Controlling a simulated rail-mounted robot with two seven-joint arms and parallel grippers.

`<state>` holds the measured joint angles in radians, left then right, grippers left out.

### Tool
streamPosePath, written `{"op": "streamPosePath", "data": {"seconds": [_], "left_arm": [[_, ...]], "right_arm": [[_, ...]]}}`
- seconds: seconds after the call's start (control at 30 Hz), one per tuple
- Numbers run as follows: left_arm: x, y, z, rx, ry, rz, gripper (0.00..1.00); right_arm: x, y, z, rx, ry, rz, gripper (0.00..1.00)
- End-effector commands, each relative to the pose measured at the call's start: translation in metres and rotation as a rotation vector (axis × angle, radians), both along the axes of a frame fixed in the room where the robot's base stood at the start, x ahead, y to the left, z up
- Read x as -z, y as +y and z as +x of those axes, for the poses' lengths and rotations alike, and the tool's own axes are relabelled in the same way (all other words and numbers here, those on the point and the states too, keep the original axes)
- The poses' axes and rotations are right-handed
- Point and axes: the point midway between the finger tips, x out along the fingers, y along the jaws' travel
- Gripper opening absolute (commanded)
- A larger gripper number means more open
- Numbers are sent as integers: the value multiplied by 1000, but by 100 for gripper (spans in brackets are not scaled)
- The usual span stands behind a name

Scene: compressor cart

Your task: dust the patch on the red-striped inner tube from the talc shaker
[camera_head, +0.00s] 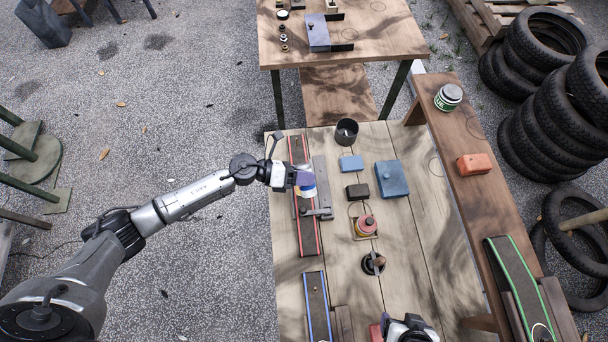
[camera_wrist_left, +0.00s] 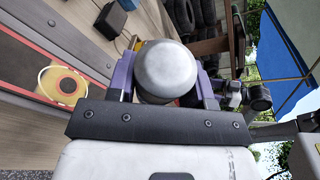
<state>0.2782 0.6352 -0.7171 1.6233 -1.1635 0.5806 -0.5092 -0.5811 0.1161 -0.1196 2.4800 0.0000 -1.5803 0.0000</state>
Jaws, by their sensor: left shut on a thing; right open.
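The red-striped inner tube (camera_head: 307,237) lies flat on the cart top as a dark strip with red edges. It also shows at the left of the left wrist view (camera_wrist_left: 40,62). My right gripper (camera_head: 408,326) is open at the bottom edge, partly cut off.
A grey metal bar (camera_head: 321,184) lies along the tube. A blue-striped strip (camera_head: 317,306) lies nearer. A raised shelf (camera_head: 465,138) runs along the right side.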

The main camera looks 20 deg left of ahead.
Motion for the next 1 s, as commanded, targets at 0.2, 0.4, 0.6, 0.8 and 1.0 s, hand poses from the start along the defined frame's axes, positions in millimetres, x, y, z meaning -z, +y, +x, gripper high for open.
{"op": "streamPosePath", "data": {"seconds": [0.2, 0.4, 0.6, 0.8, 1.0], "left_arm": [[16, -4, -4, 0, 311, -264, 21], [23, -8, -8, 1, 633, -535, 21], [35, -8, -9, 1, 751, -633, 21], [46, -8, -9, 1, 746, -630, 21], [51, -8, -9, 2, 746, -628, 21]], "right_arm": [[30, 1, 0, 1, -1, 3, 75], [43, 1, 1, 1, -1, 1, 75], [55, -1, 1, -2, -1, -3, 75], [64, -2, 1, -6, -1, -9, 75], [68, -2, 1, -7, -1, -8, 75]]}}
